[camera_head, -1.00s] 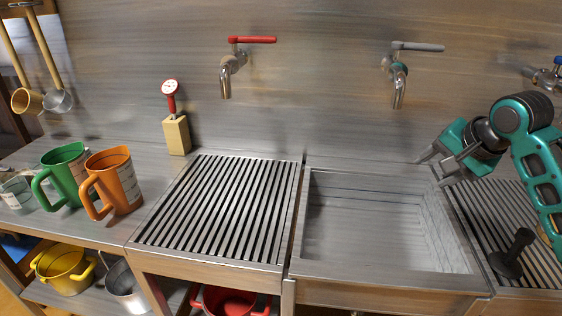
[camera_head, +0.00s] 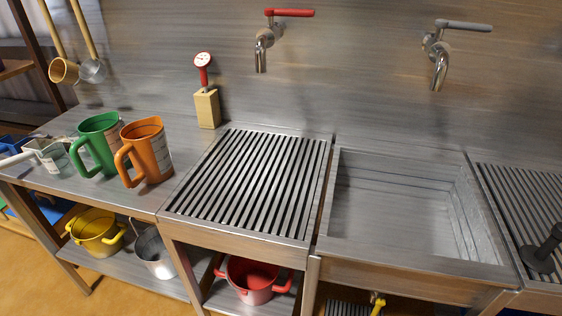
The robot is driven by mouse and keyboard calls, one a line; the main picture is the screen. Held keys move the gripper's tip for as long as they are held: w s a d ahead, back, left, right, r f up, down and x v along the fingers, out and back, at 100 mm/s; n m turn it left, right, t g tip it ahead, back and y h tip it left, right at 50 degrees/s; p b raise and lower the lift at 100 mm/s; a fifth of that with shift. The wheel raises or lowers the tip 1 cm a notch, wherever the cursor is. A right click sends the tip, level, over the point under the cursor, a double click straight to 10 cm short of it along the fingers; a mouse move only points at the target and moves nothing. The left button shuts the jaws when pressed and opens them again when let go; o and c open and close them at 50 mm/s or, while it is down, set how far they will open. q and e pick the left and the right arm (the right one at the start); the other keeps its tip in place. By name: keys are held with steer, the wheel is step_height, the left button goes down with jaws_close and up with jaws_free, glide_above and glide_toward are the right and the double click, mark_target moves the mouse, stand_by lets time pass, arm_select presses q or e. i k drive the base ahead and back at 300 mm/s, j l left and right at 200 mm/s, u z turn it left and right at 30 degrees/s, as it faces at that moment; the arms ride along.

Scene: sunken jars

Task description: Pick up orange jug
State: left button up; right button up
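The orange jug (camera_head: 150,151) stands upright on the metal counter at the left, its handle toward the left. A green jug (camera_head: 99,142) stands close beside it on its left. Neither of my grippers shows in the head view now.
A slatted drain rack (camera_head: 252,180) lies right of the jugs, then an empty sink basin (camera_head: 398,215). A red-topped thermometer in a wooden block (camera_head: 207,108) stands behind. A clear container (camera_head: 50,155) sits left of the green jug. Pots, one yellow (camera_head: 96,231) and one red (camera_head: 252,280), are below.

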mark_target(145, 142)
steer(key=k+j+z, duration=0.1)
steer(key=j+z, duration=0.15)
steer(key=j, duration=0.15)
steer(key=k+j+z, duration=0.35)
steer(key=j+z, duration=0.15)
steer(key=j, duration=0.2)
steer(key=k+j+z, duration=0.25)
steer(key=i+j, duration=0.05)
